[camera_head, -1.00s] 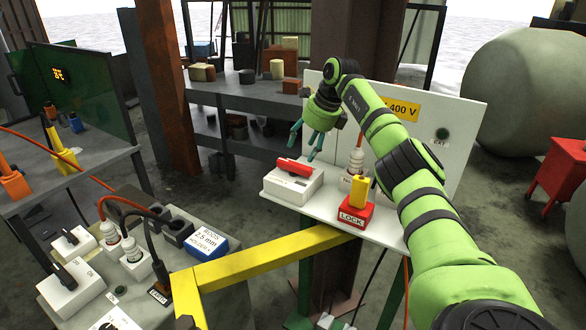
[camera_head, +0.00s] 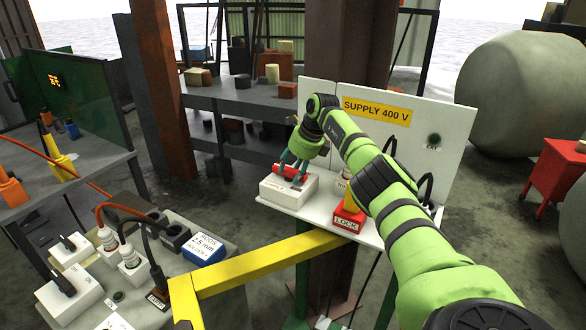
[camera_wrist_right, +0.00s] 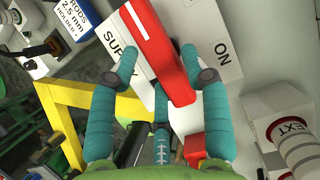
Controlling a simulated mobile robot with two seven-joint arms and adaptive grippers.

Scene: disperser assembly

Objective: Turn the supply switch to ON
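The supply switch is a white box (camera_head: 285,195) with a red handle (camera_head: 287,172), on the white shelf below the SUPPLY 400 V panel. In the right wrist view the red handle (camera_wrist_right: 160,45) lies across the box between the printed words SUPPLY and ON. My right gripper (camera_head: 293,172) is down at the handle. Its teal fingers (camera_wrist_right: 160,68) stand on either side of the handle, still spread, with a small gap on the left; whether the right finger touches is unclear. My left gripper is not in view.
A red LOCK box (camera_head: 347,222) with a yellow part stands right of the switch, partly behind my right arm. A white EXT connector (camera_wrist_right: 293,130) shows in the wrist view. A yellow rail (camera_head: 265,262) runs below the shelf. A bench with plugs and boxes (camera_head: 130,262) is at left.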

